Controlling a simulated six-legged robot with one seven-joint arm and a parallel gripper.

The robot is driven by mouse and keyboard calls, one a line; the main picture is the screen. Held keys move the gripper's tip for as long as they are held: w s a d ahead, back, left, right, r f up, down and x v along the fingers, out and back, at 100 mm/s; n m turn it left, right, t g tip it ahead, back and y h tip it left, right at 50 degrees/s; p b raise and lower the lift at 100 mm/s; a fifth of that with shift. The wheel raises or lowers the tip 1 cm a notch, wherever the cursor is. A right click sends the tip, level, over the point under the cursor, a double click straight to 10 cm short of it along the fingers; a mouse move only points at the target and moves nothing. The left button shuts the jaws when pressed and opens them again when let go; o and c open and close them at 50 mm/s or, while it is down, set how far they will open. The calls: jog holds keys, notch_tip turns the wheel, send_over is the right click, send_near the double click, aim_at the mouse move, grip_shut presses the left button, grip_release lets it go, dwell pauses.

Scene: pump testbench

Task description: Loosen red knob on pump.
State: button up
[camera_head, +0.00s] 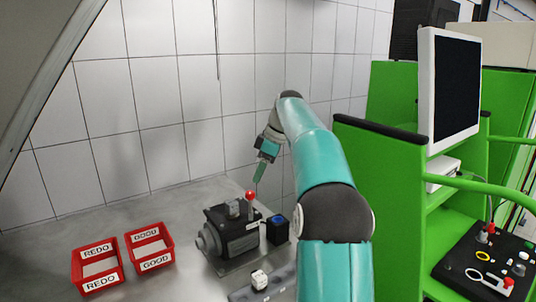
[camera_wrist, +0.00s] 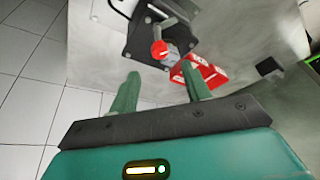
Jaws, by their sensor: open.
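The red knob (camera_head: 250,195) sits on top of the dark grey pump (camera_head: 232,236), which stands on the metal table. In the wrist view the red knob (camera_wrist: 159,49) shows on the pump (camera_wrist: 143,28), just beyond and between my fingertips. My gripper (camera_head: 260,172) is above the knob in the head view, pointing down, with a visible gap to it. In the wrist view my gripper (camera_wrist: 160,82) has its two green fingers spread apart with nothing between them. The far side of the pump is hidden in the head view.
Two red bins stand left of the pump, one marked REDO (camera_head: 98,268) and one marked GOOD (camera_head: 149,248). A black box with a blue top (camera_head: 277,229) is right of the pump. A green rack with a monitor (camera_head: 447,90) stands right.

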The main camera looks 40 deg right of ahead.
jog(key=v, duration=0.6)
jog(key=shift+r, duration=0.2)
jog(key=shift+s, duration=0.1)
